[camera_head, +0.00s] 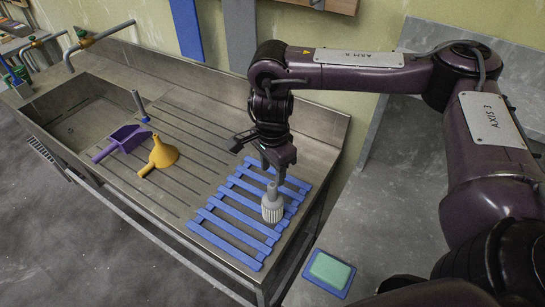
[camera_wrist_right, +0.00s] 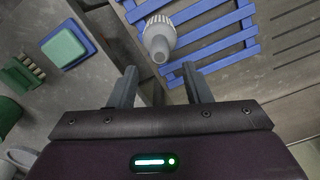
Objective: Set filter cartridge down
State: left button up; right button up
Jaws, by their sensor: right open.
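The filter cartridge (camera_head: 272,208) is a pale grey ribbed cylinder with a narrow neck. It stands upright, neck up, near the right side of the blue slatted rack (camera_head: 228,228). In the right wrist view the cartridge (camera_wrist_right: 160,35) lies ahead of the fingertips, its neck pointing towards them. My right gripper (camera_head: 273,174) is open and empty, just behind and above the cartridge in the head view. Its two fingers also show in the right wrist view (camera_wrist_right: 160,72), apart with nothing between them. My left gripper is not in view.
A yellow funnel (camera_head: 160,154) and a purple scoop (camera_head: 122,142) lie on the metal drainboard (camera_head: 190,185) left of the rack. A sink basin (camera_head: 80,112) is further left. A green block on a blue tray (camera_head: 328,273) sits to the right, beyond the counter edge.

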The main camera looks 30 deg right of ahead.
jog(key=shift+r, duration=1.65)
